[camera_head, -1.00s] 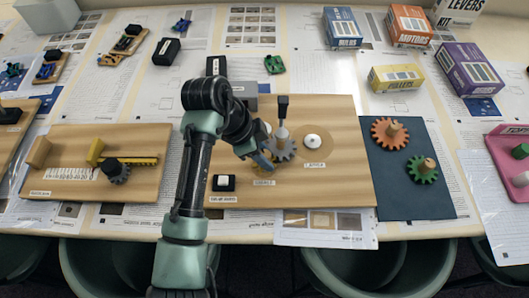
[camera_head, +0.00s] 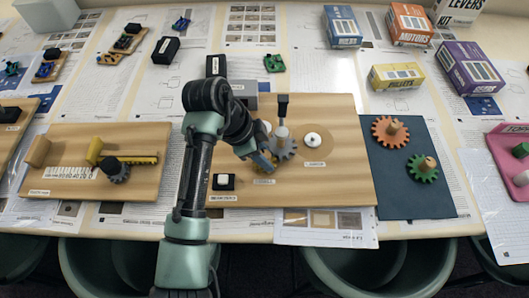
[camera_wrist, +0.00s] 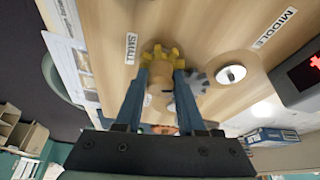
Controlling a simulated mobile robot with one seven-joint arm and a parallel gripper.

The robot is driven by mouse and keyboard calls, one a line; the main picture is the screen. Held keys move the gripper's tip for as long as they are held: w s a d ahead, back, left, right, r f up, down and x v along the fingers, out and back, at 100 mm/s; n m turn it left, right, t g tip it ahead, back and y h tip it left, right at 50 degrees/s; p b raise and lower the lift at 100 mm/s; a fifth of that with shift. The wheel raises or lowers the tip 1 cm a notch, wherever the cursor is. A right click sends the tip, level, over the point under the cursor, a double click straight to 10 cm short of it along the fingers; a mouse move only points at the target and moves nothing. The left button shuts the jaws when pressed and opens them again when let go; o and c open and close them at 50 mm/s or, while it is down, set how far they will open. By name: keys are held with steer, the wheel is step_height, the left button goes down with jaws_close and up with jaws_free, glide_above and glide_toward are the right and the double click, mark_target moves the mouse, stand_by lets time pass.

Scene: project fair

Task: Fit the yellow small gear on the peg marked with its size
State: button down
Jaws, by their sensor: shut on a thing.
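The yellow small gear (camera_wrist: 160,55) is between my fingertips in the wrist view, with a wooden knob (camera_wrist: 160,88) on it. My gripper (camera_wrist: 161,80) is shut on this gear. In the head view my gripper (camera_head: 265,160) is low over the wooden board (camera_head: 345,185), beside the label SMALL (camera_head: 264,182); the yellow gear (camera_head: 260,156) is partly hidden by the fingers there. The small peg is not visible under the gear, and I cannot tell whether the gear is around it. A grey gear (camera_head: 287,151) stands right next to the yellow one.
A dark upright handle (camera_head: 283,106) rises behind the grey gear. An orange gear (camera_head: 388,132) and a green gear (camera_head: 422,168) lie on a dark mat (camera_head: 400,200) at right.

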steer(key=shift+f, duration=0.2)
steer(key=c, duration=0.8)
jaws_free()
steer(key=shift+r, duration=0.1)
steer(key=p+v, duration=0.8)
steer(key=v, duration=0.2)
steer(key=shift+a+r, duration=0.2)
steer(key=shift+r, duration=0.2)
